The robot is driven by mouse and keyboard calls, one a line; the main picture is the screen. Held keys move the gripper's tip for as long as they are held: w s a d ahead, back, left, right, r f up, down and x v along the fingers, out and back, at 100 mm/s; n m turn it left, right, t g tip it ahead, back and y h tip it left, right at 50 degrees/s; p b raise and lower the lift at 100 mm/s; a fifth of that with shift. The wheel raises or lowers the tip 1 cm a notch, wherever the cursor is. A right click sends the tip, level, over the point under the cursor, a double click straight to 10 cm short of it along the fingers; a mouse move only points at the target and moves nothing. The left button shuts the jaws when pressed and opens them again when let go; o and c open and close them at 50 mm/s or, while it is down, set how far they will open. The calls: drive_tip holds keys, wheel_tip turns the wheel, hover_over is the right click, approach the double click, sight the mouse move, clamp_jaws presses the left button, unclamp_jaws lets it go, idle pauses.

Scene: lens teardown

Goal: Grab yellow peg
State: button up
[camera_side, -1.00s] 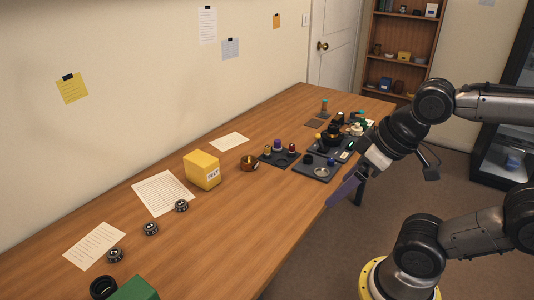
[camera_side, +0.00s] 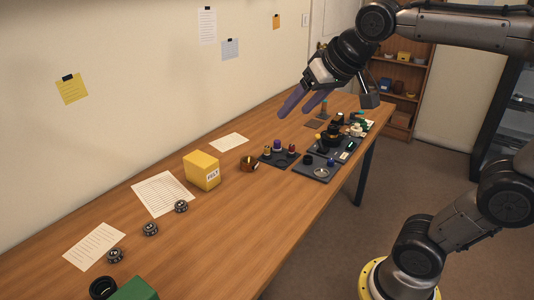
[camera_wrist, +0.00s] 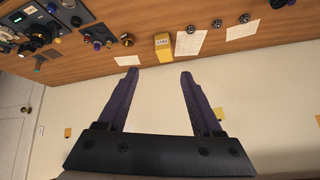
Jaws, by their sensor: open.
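My gripper (camera_side: 294,115) is open and empty, its two purple fingers held in the air above the back of the table. In the wrist view my gripper (camera_wrist: 158,72) has nothing between its fingertips. A small yellow-topped piece (camera_side: 267,150) stands on a dark tray (camera_side: 280,161), beside a purple-topped piece (camera_side: 277,145) and a red-topped piece (camera_side: 291,149). Another small yellow piece (camera_side: 318,136) shows on a farther dark tray. I cannot tell which of the two is the yellow peg. Both are below my fingers and apart from them.
A yellow box (camera_side: 202,171) and a copper-coloured round part (camera_side: 249,163) sit left of the trays. A dark tray (camera_side: 317,172) with small parts lies near the table's front edge. Papers and several dark rings lie farther left. The wall (camera_side: 150,90) runs close behind the table.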

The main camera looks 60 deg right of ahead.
drive_tip(key=w+d+r+m+h, duration=0.15)
drive_tip(key=w+d, duration=0.35)
drive_tip(key=w, duration=0.6)
drive_tip(key=m+g, duration=0.5)
hover_over(267, 147)
drive_tip(key=s+a, duration=0.2)
wheel_tip(267, 147, down, 31)
drive_tip(key=shift+h, duration=0.45)
drive_tip(key=shift+w+x, duration=0.15)
drive_tip(key=shift+x, duration=1.55)
drive_tip(key=shift+w+x, duration=0.15)
drive_tip(key=shift+x, duration=1.55)
drive_tip(key=shift+a, duration=0.1)
clamp_jaws()
